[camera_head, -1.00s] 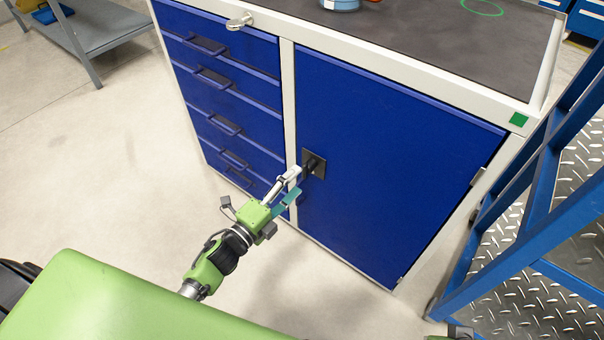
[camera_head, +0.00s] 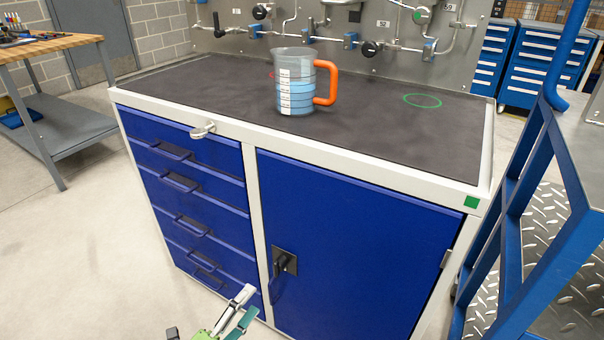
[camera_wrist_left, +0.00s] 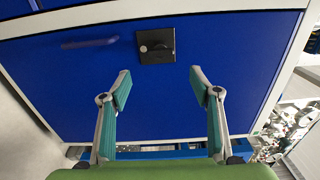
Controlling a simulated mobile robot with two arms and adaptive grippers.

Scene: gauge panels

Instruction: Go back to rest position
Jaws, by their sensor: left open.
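My left gripper (camera_head: 246,306) is at the bottom of the head view, in front of the blue cabinet door (camera_head: 345,245). Its two fingers are apart with nothing between them; they also show in the left wrist view (camera_wrist_left: 160,84). The black door handle (camera_head: 284,262) is just beyond the fingertips, and the gripper is apart from it. In the left wrist view the handle plate (camera_wrist_left: 156,45) lies ahead of the open fingers. The door looks closed. My right gripper is not in view.
A measuring jug (camera_head: 296,82) with an orange handle and blue liquid stands on the dark cabinet top (camera_head: 210,85). Drawers (camera_head: 190,190) are left of the door. A blue metal frame (camera_head: 535,150) stands close on the right. Pale floor (camera_head: 110,240) is open at the left.

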